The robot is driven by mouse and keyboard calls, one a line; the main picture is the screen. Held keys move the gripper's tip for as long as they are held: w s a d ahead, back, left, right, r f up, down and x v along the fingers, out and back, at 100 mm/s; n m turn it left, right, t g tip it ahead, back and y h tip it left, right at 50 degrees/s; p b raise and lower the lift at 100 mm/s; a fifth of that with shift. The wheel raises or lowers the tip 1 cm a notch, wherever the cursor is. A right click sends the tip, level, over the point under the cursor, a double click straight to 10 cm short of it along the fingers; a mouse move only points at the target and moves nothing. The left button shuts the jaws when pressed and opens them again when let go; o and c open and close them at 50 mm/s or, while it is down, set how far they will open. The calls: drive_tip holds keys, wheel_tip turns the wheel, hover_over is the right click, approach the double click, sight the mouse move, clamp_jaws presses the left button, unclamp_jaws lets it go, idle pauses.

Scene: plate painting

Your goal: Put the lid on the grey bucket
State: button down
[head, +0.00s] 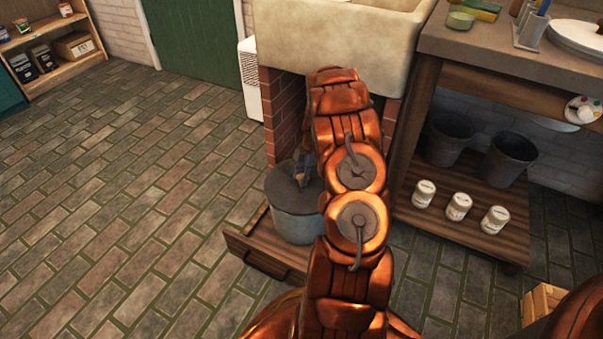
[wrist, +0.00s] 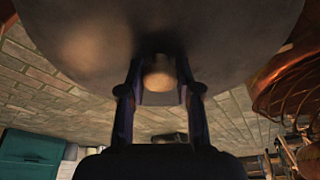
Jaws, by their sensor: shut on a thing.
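The grey bucket (head: 293,228) stands upright on a low wooden step below the sink, partly behind my arm. The dark grey round lid (head: 279,182) is at the bucket's top, roughly over its mouth; I cannot tell whether it rests fully on the rim. My gripper (head: 302,179) is above the lid, partly hidden by my arm. In the wrist view the lid (wrist: 90,40) fills the top, and my gripper (wrist: 160,92) is shut on its small knob (wrist: 160,72), one finger on each side.
The stone sink (head: 340,35) on brick supports stands behind the bucket. A wooden workbench (head: 440,190) at right holds two dark buckets (head: 508,157) and three white jars (head: 458,206) on its lower shelf. The brick floor (head: 120,190) at left is clear.

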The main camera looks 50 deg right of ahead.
drive_tip(key=shift+f, duration=0.4)
drive_tip(key=shift+f, duration=0.15)
idle(0.4)
drive_tip(key=c, duration=0.7)
unclamp_jaws()
drive_tip(key=o, duration=0.5)
drive_tip(key=shift+o, duration=0.2)
drive_tip(key=shift+r+p, duration=0.55)
drive_tip(key=shift+r, duration=2.95)
